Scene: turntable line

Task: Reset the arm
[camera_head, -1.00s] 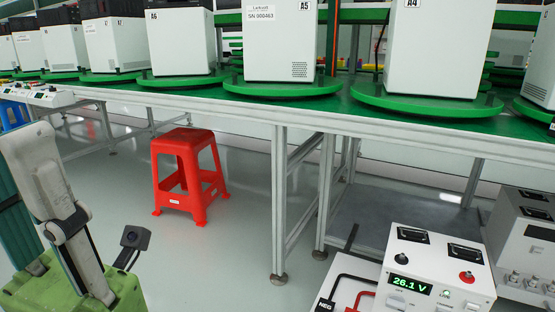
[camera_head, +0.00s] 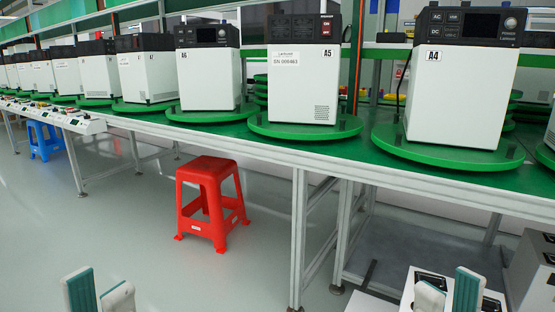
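My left gripper (camera_head: 99,290) shows at the bottom left of the head view. Its two upright fingers, white with teal inner pads, stand apart with nothing between them. My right gripper (camera_head: 449,291) shows at the bottom right in the same pose, its fingers apart and empty. Only the fingertips show; the rest of both grippers and arms is below the picture's edge. Both appear clear of the workbench, low in front of it.
A long green-topped bench (camera_head: 239,136) carries white units on green turntables, including unit A5 (camera_head: 304,85) and unit A4 (camera_head: 458,95). A red stool (camera_head: 209,199) and a blue stool (camera_head: 43,140) stand on the floor. A white box (camera_head: 408,296) is partly hidden behind my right gripper.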

